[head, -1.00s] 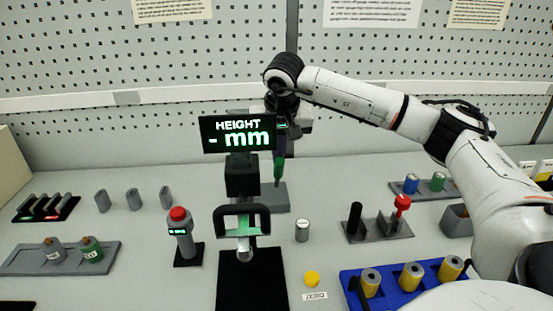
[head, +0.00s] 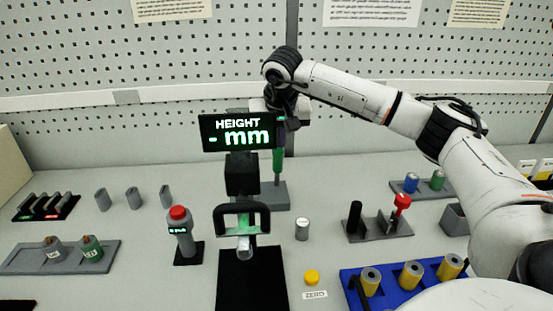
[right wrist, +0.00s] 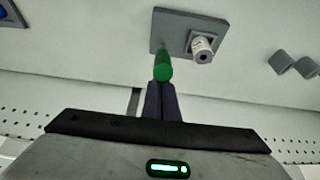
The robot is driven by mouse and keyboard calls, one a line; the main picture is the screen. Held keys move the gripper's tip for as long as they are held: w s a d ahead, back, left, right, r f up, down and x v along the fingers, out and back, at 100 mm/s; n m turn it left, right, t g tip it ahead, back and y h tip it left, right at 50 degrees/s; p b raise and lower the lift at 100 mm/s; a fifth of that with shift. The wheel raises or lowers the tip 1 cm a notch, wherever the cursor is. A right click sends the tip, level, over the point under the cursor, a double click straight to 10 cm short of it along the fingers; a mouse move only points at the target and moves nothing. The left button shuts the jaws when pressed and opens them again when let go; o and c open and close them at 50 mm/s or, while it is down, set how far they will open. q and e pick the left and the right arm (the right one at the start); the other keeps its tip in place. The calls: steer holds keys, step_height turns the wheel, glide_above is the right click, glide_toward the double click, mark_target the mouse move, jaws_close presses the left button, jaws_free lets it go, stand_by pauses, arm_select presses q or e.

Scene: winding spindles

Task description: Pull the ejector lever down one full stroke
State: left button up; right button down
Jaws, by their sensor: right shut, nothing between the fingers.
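A post with a green handle, which I take to be the ejector lever (head: 277,165), stands upright on a grey base (head: 278,196) behind the height gauge. In the right wrist view the green handle (right wrist: 163,62) rises from its grey plate (right wrist: 172,30), with a pale labelled cylinder (right wrist: 202,48) beside it. My right gripper (right wrist: 162,92) is shut and empty. Its dark fingers are in line with the handle's end; I cannot tell whether they touch. In the head view the gauge display partly hides this gripper. My left gripper is not in view.
The height gauge display (head: 238,132) stands in front of my right gripper. A red-button post (head: 179,220), a small grey cylinder (head: 302,229) and a red-knobbed fixture (head: 402,202) stand nearby. A blue tray (head: 390,294) is at front right.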

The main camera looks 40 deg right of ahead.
steer(key=shift+w+d, duration=0.4)
steer(key=shift+w, duration=0.15)
steer(key=shift+w+d, duration=0.2)
steer(key=shift+w, duration=0.1)
steer(key=shift+w+d, duration=0.35)
steer(key=shift+w, duration=0.1)
steer(key=shift+w+d, duration=0.1)
steer(key=shift+w, duration=0.05)
steer(key=shift+w+d+f, duration=0.2)
steer(key=shift+w+d, duration=0.2)
steer(key=shift+w, duration=0.2)
steer(key=shift+d, duration=0.1)
step_height(320, 180, up, 9)
steer(key=shift+w+d, duration=0.3)
steer(key=shift+w, duration=0.1)
stand_by(0.4)
stand_by(0.4)
